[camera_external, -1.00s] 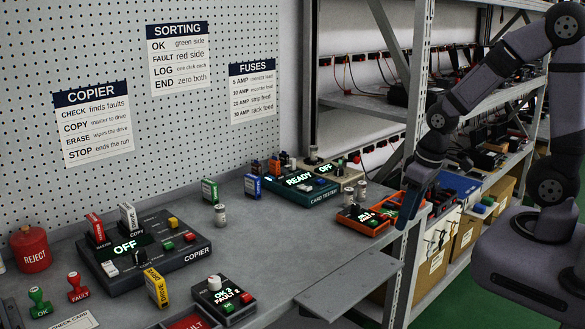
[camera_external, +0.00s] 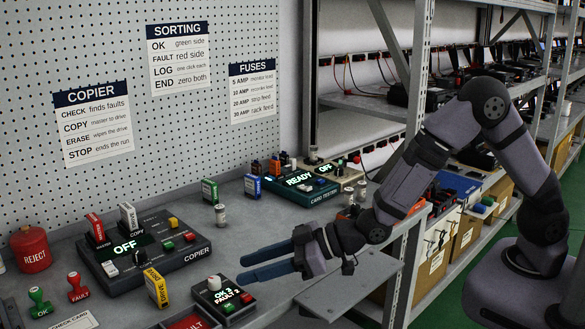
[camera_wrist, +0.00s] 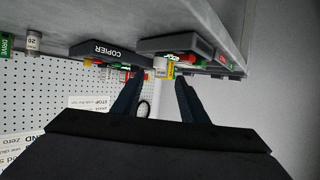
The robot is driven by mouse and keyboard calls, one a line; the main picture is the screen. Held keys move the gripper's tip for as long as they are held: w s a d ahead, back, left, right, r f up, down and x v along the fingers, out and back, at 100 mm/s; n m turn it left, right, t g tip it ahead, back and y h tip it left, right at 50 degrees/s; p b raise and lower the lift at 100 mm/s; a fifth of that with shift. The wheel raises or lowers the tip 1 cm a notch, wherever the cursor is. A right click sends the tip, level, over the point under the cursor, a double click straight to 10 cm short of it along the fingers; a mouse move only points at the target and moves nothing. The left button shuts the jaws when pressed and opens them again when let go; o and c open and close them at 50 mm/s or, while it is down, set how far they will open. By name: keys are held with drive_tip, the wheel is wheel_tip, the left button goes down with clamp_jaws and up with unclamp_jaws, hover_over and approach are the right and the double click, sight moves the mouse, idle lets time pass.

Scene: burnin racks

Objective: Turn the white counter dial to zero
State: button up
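The white counter dial (camera_external: 214,283) sits on top of the small dark counter box (camera_external: 228,307) at the front of the bench. The lit display below the dial has OK and FAULT lines; the digits are too small to read surely. My gripper (camera_external: 243,266) is open and empty, to the right of and slightly above the dial, pointing left and apart from it. In the wrist view my gripper's two fingers (camera_wrist: 157,95) stand apart, with a pale upright piece and a yellow label beyond them; I cannot tell surely whether that is the dial.
The yellow drive (camera_external: 156,288) stands upright just left of the counter box. The copier (camera_external: 140,248) with knobs and drives is behind it. A red FAULT tray (camera_external: 188,322) lies in front. The card tester (camera_external: 302,187) is farther back. Bare bench lies behind my gripper.

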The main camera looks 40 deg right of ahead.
sight(217, 279)
drive_tip(key=shift+p+x, duration=0.9)
drive_tip(key=shift+x, duration=2.7)
clamp_jaws()
